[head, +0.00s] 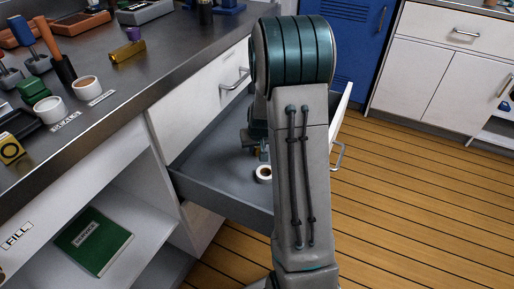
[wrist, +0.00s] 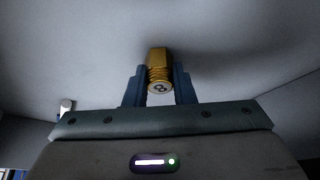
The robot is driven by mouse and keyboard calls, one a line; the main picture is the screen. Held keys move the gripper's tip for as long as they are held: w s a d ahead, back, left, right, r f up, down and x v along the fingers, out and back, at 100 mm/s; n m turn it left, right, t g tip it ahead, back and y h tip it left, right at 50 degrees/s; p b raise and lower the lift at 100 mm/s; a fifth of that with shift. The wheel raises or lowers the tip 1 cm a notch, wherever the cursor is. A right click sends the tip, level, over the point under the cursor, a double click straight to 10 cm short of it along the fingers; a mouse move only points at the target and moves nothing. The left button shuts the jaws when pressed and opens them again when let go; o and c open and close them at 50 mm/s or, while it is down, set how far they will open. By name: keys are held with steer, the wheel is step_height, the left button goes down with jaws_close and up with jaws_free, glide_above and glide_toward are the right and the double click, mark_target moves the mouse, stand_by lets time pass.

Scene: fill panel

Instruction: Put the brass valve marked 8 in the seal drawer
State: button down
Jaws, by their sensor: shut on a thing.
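The brass valve (wrist: 159,62) shows in the wrist view, with a figure that looks like 8 on its round end. My gripper (wrist: 160,84) is shut on it, one blue-grey finger on each side. In the head view my gripper (head: 256,140) is down inside an open grey drawer (head: 222,193), mostly hidden by my arm. Only a small brass patch shows there below it. No seal label is readable on the drawer. In the wrist view the drawer's plain grey floor fills the background; I cannot tell whether the valve touches it.
A small white ring-like thing (head: 264,174) lies in the drawer near my gripper. A green binder (head: 93,240) lies on the shelf below. Wooden floor is clear at right.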

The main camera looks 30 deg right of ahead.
steer(key=shift+f, duration=0.1)
steer(key=c, duration=1.2)
jaws_free()
steer(key=shift+r, duration=0.25)
steer(key=p+v, duration=0.4)
steer(key=v, duration=0.7)
steer(key=s+a+r+n+g, duration=0.1)
steer(key=s+a+r, duration=0.2)
steer(key=s+a, duration=0.4)
steer(key=s+a+r+n+g+y, duration=0.1)
steer(key=s+a+r, duration=0.3)
steer(key=s, duration=1)
steer(key=a+n+g, duration=0.1)
steer(key=a, duration=0.2)
steer(key=shift+r, duration=0.2)
